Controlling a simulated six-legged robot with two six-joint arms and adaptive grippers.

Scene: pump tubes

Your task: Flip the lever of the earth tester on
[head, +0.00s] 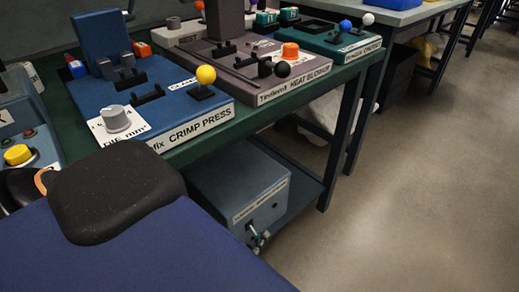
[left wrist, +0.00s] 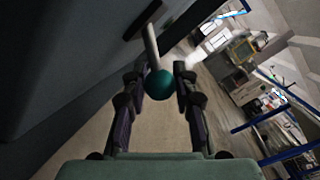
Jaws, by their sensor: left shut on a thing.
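A blue-grey box (head: 240,195) stands on the shelf under the bench in the head view. Its front label is too small to read surely, but it appears to be the earth tester. A small lever with a teal knob (head: 258,240) shows low on its front. In the left wrist view the round teal knob (left wrist: 160,85) sits on a pale metal stem (left wrist: 151,42) that comes out of a dark plate (left wrist: 143,20). My left gripper (left wrist: 161,74) has its two dark fingers on either side of the knob and is shut on it. My right gripper is not seen.
On the bench above stand the crimp press (head: 150,110) and the heat blower (head: 245,65), with a teal tester (head: 335,40) behind. A bench leg (head: 340,140) stands right of the box. The floor (head: 420,200) to the right is clear.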

